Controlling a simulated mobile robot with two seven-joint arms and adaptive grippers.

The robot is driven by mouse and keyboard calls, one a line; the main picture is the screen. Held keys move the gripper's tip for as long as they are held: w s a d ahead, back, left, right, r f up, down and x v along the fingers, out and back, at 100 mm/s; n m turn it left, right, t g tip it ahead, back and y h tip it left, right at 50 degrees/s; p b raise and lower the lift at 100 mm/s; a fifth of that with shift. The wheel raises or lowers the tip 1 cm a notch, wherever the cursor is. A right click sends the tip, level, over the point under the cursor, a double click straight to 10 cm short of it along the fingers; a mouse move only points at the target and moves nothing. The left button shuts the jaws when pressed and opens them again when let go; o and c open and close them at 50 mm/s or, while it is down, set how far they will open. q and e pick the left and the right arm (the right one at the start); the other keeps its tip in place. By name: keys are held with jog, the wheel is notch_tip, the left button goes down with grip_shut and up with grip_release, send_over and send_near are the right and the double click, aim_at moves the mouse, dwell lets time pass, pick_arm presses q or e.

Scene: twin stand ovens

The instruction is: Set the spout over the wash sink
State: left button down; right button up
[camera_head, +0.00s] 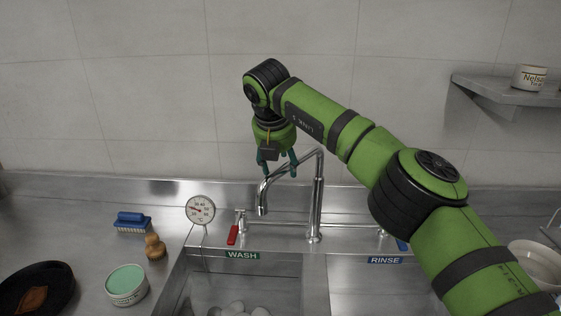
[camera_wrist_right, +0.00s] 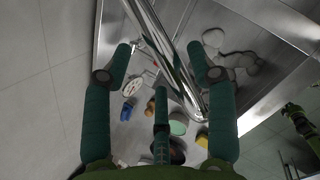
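The chrome spout (camera_head: 292,166) rises from its post between the two basins and bends to the left. Its outlet (camera_head: 262,209) hangs on the wash side, above the back rim in the head view. In the right wrist view the spout (camera_wrist_right: 166,55) runs between the spread fingers of the gripper (camera_wrist_right: 160,53); contact cannot be told. A green and black arm part, apparently my left, shows at that view's right edge.
The rinse sink (camera_head: 372,290) is at right. A red lever (camera_head: 233,235) and dial thermometer (camera_head: 200,210) stand left of the spout. A blue brush (camera_head: 132,222), wooden knob-like tool (camera_head: 155,247), green-topped tin (camera_head: 127,285) and dark pan (camera_head: 38,290) occupy the left counter.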

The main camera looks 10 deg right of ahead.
jog(key=v, duration=1.2)
jog(key=shift+r, duration=0.1)
